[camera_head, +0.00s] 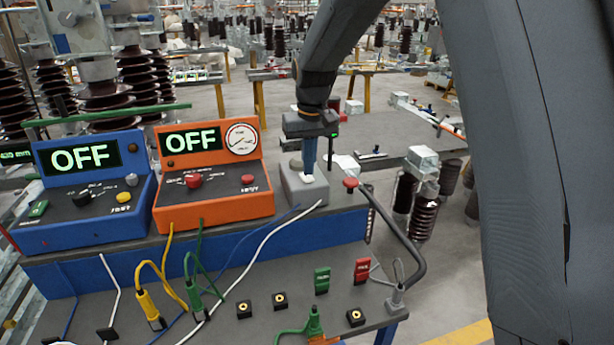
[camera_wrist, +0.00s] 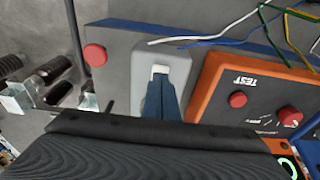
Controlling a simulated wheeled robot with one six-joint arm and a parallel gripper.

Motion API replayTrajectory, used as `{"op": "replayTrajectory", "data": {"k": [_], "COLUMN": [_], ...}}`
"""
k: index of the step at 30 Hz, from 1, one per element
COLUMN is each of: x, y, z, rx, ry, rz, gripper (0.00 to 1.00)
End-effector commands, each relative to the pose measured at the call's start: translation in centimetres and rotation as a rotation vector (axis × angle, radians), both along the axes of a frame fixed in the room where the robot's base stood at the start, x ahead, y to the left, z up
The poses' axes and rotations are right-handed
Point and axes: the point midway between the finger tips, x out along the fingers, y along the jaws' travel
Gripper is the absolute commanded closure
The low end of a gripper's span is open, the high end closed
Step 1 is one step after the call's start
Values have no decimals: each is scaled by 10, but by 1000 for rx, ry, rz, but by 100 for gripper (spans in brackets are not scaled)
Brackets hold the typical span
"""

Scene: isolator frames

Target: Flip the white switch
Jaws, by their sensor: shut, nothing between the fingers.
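The white switch (camera_head: 308,178) sits on a small grey box (camera_head: 318,194) at the right end of the bench's upper shelf. In the wrist view the white switch (camera_wrist: 160,71) shows at the tips of my fingers, on the grey box (camera_wrist: 176,52). My gripper (camera_head: 309,168) points down over the box, its blue fingers shut with nothing between them. The fingertips (camera_wrist: 160,84) are at the switch and hide part of it. I cannot tell whether they touch it or which way it is tilted.
An orange tester (camera_head: 214,205) reading OFF stands left of the box, a blue tester (camera_head: 85,232) reading OFF beyond it. A red button (camera_head: 351,184) is close on the right. Cables and several sockets cover the lower shelf (camera_head: 262,325).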

Motion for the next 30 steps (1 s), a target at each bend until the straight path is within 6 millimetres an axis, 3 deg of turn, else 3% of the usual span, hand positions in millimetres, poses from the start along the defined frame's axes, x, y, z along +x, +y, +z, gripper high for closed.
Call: {"op": "replayTrajectory", "data": {"k": [30], "x": [0], "y": [0], "z": [-8], "rx": [0], "ry": [1], "rz": [0], "gripper": [100]}}
